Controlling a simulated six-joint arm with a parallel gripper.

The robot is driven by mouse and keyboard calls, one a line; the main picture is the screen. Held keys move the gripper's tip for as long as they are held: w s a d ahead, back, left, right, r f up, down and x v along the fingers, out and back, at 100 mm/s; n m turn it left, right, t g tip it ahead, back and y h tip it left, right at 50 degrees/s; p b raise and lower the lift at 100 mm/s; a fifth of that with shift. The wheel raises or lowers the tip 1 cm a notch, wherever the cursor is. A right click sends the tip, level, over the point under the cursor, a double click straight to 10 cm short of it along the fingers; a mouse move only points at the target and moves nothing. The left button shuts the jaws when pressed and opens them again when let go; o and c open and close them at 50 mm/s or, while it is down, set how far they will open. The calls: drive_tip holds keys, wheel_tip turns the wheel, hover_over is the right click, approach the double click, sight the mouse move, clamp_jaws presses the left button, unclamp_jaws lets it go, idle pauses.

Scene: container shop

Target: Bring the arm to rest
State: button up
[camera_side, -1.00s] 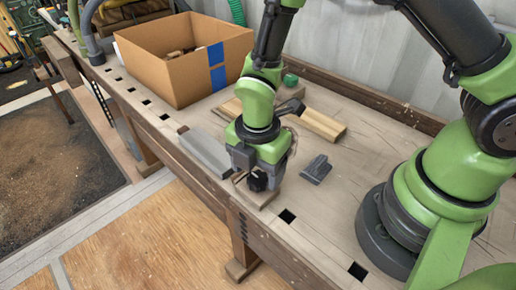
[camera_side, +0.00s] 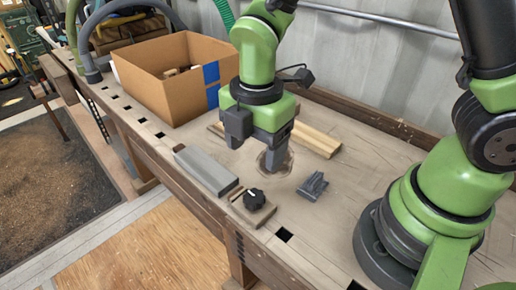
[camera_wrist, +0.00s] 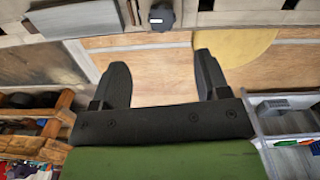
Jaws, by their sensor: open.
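My gripper (camera_side: 273,162) points down over the bench, behind the black knob in the side view. In the wrist view, its two dark fingers (camera_wrist: 163,72) stand apart with nothing between them. The black knob (camera_side: 254,199) sits on a small wooden board (camera_side: 240,211) at the bench's front edge. It also shows in the wrist view (camera_wrist: 161,18), beyond the fingers and apart from them. From the side view, I cannot tell exactly how high the fingertips are above the bench top.
A grey block (camera_side: 207,171) lies left of the knob, and a small grey clamp-like piece (camera_side: 313,187) lies right. A cardboard box (camera_side: 150,89) with blue tape stands at the back left. Wooden strips (camera_side: 318,139) lie behind my gripper. The bench right of them is mostly clear.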

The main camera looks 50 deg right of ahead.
drive_tip(key=s+d+r+m+t+y, duration=0.1)
drive_tip(key=s+d+r+m+t, duration=0.2)
drive_tip(key=r+m, duration=0.5)
drive_tip(key=s+d+r+m+t, duration=0.4)
drive_tip(key=s+r+m, duration=0.4)
drive_tip(key=m, duration=0.7)
drive_tip(key=shift+s+d+r+y, duration=0.15)
drive_tip(key=shift+d+r+y, duration=0.25)
drive_tip(key=shift+d, duration=0.25)
